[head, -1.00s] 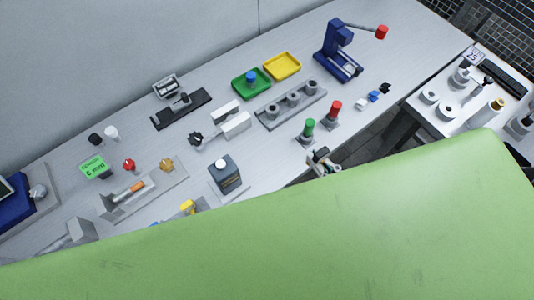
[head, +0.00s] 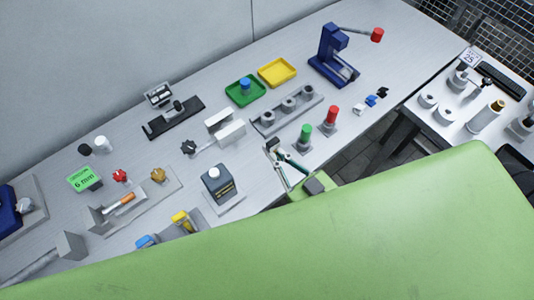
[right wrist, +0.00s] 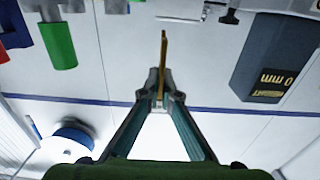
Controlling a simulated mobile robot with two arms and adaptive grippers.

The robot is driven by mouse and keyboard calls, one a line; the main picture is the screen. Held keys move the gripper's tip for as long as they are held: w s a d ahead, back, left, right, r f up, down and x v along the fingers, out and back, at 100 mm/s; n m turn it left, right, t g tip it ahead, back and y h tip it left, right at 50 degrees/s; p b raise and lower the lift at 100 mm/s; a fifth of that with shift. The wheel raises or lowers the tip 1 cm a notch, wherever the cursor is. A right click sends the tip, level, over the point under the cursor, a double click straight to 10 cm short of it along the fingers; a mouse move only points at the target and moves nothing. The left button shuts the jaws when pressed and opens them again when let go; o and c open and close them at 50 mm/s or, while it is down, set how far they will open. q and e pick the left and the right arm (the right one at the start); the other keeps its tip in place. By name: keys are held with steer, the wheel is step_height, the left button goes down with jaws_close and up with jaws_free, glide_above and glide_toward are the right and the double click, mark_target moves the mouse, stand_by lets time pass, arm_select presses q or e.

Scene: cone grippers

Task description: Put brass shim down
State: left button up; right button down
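The brass shim (right wrist: 163,50) is a thin upright gold-brown strip in the right wrist view. My right gripper (right wrist: 160,88) is shut on its lower end, with the two fingers meeting at the strip. In the head view my right gripper (head: 274,150) is over the front part of the bench, left of the green-capped post (head: 305,136). The shim is too small to make out there. I cannot tell how high the shim is above the bench. My left gripper is not in view.
A red-capped post (head: 331,116) stands at right.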

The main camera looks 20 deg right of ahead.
steer(key=shift+w+a+f, duration=0.2)
steer(key=shift+w+f, duration=0.2)
steer(key=shift+f, duration=0.1)
steer(key=shift+w+a+f, duration=0.2)
steer(key=shift+w+f, duration=0.15)
steer(key=shift+f, duration=0.15)
steer(key=shift+w+a+f, duration=0.1)
steer(key=shift+w+f, duration=0.05)
steer(key=shift+f, duration=1.55)
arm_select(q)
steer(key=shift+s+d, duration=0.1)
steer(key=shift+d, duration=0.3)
arm_select(e)
steer(key=shift+f, duration=0.1)
steer(key=c, duration=2.3)
jaws_free()
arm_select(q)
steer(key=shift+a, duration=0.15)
